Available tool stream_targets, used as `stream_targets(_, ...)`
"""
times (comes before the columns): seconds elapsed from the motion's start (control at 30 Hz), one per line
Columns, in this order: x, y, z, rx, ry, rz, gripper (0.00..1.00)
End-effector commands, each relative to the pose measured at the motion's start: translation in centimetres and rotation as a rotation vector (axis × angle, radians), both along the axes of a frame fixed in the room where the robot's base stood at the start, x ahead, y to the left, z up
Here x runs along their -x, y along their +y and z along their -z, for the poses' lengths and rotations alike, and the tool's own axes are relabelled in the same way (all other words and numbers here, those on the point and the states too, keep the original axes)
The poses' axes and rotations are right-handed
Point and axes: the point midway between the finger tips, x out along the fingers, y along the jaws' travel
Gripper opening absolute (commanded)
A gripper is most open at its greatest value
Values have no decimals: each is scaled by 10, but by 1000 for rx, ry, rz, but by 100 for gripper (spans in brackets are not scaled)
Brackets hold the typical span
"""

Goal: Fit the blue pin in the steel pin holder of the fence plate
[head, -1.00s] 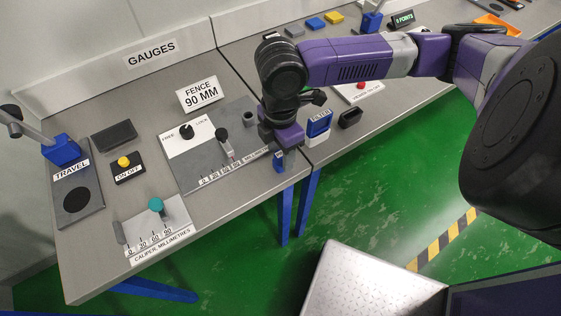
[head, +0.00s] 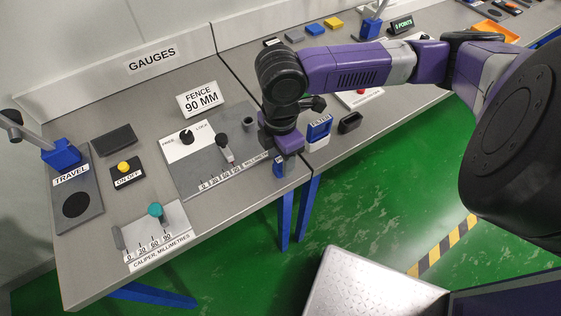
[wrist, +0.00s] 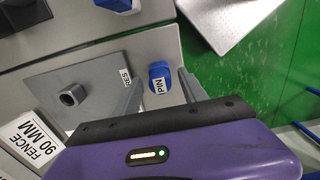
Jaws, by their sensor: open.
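The blue pin (wrist: 160,78), labelled PIN, stands near the bench's front edge. In the wrist view it lies between the two spread fingers of my gripper (wrist: 163,92), which is open; a gap shows on the finger sides. In the head view the pin (head: 278,168) shows partly, just below my gripper (head: 277,153). The steel pin holder (wrist: 72,95) is a short grey hollow post on the fence plate (wrist: 88,80). It also shows in the head view (head: 249,123), left of my gripper, with its opening upward and empty-looking.
The fence plate also carries a FREE/LOCK knob (head: 187,137) and a slider on a millimetre scale (head: 226,148). A FENCE 90 MM sign (head: 200,98) stands behind. A blue-and-white labelled block (head: 319,129) and a black cup (head: 350,122) stand right of my gripper.

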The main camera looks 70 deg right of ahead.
Motion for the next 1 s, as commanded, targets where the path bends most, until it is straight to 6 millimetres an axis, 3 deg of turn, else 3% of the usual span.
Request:
stream_targets(0.4, 0, 0, 0, 0, 0, 0, 51)
stream_targets(0.43, 0, 0, 0, 0, 0, 0, 49)
stream_targets(0.7, 0, 0, 0, 0, 0, 0, 0)
stream_targets(1.0, 0, 0, 0, 0, 0, 0, 0)
